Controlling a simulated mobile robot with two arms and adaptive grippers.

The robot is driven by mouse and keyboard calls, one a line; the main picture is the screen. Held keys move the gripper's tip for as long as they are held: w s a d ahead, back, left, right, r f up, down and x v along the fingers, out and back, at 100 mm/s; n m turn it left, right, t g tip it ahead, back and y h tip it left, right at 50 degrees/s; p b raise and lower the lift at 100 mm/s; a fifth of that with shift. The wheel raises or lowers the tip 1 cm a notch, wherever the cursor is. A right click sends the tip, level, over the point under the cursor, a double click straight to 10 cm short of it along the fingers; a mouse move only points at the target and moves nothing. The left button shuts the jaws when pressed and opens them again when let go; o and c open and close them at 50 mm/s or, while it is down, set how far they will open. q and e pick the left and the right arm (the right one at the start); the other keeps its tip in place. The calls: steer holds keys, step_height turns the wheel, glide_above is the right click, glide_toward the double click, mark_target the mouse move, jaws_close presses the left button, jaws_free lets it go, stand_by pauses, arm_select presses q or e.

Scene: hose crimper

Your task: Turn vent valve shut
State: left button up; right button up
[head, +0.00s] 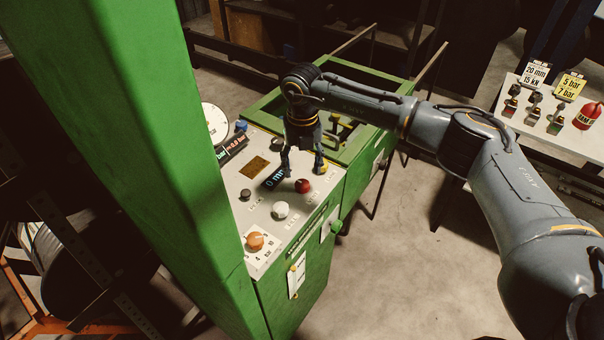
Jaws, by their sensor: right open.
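The green crimper's control panel (262,208) has several knobs and a display (275,179) starting "0 m". A red knob (302,186), a white knob (281,210), an orange knob (255,241) on a dial plate and a dark knob (245,194) sit on it. No label reads clearly as vent valve, so I cannot tell which part it is. My right gripper (303,169) points down over the panel's far right part, open, with its fingertips just behind the red knob. I cannot tell whether it touches anything. My left gripper is not in view.
A yellow-handled part (340,127) stands in the green frame behind my gripper. A round white gauge (215,122) and a blue knob (240,126) are at the panel's far left. A green column (130,110) blocks the left. A side table (510,127) holds tags and several small parts.

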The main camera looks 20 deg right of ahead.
mark_target(302, 183)
step_height(302, 183, down, 4)
steer(key=shift+f+p, duration=0.1)
steer(key=shift+p, duration=0.4)
steer(key=shift+f, duration=0.55)
steer(key=c, duration=1.2)
steer(key=shift+o, duration=0.2)
steer(key=shift+f+n+b, duration=0.15)
steer(key=shift+n+b, duration=0.35)
steer(key=shift+b, duration=0.2)
steer(key=n+b, duration=0.6)
steer(key=shift+n+b, duration=0.9)
steer(key=n+b, duration=0.3)
steer(key=n, duration=0.1)
steer(key=shift+n, duration=0.3)
arm_select(q)
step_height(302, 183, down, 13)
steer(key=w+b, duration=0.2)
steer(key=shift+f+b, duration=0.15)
steer(key=shift+b, duration=0.15)
arm_select(e)
steer(key=shift+n, duration=2.2)
steer(key=shift+r, duration=0.2)
